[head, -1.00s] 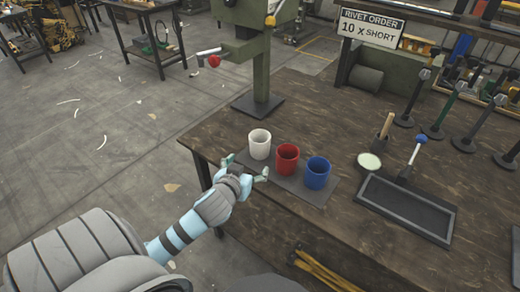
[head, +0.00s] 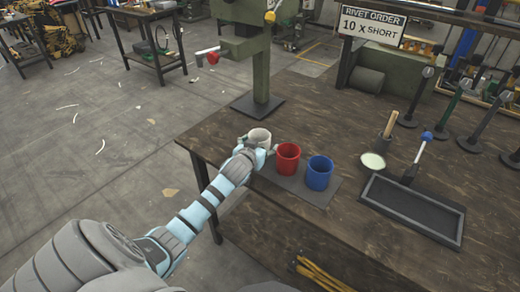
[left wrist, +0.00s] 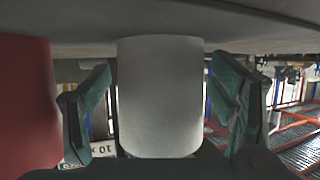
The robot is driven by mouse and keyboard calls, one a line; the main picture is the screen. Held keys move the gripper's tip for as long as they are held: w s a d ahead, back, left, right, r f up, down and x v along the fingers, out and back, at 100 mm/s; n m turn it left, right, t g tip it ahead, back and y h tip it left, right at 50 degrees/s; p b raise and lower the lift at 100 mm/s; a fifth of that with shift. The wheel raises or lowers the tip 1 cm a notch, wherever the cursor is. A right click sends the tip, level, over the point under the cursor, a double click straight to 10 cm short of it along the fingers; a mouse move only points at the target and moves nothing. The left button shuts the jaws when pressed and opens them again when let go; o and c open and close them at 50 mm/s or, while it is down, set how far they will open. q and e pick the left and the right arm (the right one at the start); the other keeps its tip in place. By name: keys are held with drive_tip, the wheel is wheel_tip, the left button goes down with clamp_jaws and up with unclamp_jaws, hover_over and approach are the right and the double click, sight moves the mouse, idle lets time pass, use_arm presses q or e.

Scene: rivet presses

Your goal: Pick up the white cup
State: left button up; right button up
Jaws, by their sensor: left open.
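The white cup (head: 260,136) stands upright on a dark mat (head: 312,196) at the left end of a row of cups. My left gripper (head: 258,149) is at the cup, with one finger on each side of it. In the left wrist view the white cup (left wrist: 160,95) fills the space between the two open fingers (left wrist: 162,105), with small gaps on both sides. The red cup (head: 288,158) stands just right of it and also shows at the left edge of the left wrist view (left wrist: 25,100). My right gripper is not in view.
A blue cup (head: 319,173) stands right of the red one. A green press (head: 257,60) rises behind the white cup. A black tray (head: 410,228), a pale round dish (head: 372,161) and several upright levers are to the right. The table's front left is bare.

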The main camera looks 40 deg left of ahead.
use_arm(q)
drive_tip(key=shift+s+r, duration=0.1)
drive_tip(key=shift+s, duration=0.05)
drive_tip(key=c, duration=1.3)
drive_tip(key=shift+r, duration=0.1)
wheel_tip(320, 180, up, 20)
drive_tip(key=p, duration=0.5)
